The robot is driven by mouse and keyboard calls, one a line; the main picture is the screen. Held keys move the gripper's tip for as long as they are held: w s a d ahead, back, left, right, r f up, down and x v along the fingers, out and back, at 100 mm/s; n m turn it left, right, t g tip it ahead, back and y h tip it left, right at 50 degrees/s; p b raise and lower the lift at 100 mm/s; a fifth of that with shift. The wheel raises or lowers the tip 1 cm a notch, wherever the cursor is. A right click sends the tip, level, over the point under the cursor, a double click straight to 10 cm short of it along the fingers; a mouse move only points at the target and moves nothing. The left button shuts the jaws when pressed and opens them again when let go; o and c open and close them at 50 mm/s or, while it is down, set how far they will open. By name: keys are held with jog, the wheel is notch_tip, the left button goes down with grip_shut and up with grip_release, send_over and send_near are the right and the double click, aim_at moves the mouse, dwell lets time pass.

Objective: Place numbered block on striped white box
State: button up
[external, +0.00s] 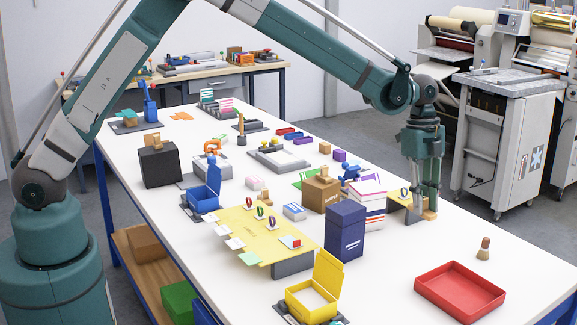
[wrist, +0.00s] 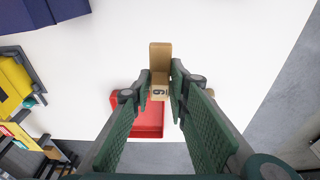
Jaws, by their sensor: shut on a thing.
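A light brown wooden block (wrist: 160,57) with a dark digit on its near face is between my fingertips in the wrist view. My gripper (wrist: 160,83) is shut on it. In the external view my gripper (external: 425,207) points down near the table's right edge, with part of the block (external: 430,214) showing at its fingertips. A white box with red and purple stripes (external: 369,211) stands upright just left of my gripper, apart from it. I cannot tell clearly whether the block touches the table.
A dark blue box (external: 345,232) stands in front of the striped box, and a brown carton (external: 321,194) behind it. A red tray (external: 459,291) and a small wooden stamp (external: 484,249) are nearer the front, with clear white table between.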

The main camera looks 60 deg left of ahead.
jog(key=s+a+r+p, duration=0.1)
jog(key=a+r, duration=0.4)
jog(key=a, duration=0.5)
jog(key=s+a+r+p, duration=0.1)
jog(key=a+r, duration=0.5)
jog(key=a, duration=0.4)
jog(key=shift+s+a+r, duration=0.15)
jog(key=shift+a, duration=0.05)
send_over(369, 187)
jog(key=shift+a+f, duration=0.15)
jog(key=shift+f, duration=1.45)
jog(key=shift+a+f, duration=0.1)
jog(key=shift+f, duration=1.45)
jog(key=shift+f+p, duration=0.3)
jog(key=shift+f, duration=1.55)
jog(key=shift+f, duration=0.25)
jog(key=o, duration=0.9)
jog(key=shift+c, duration=0.2)
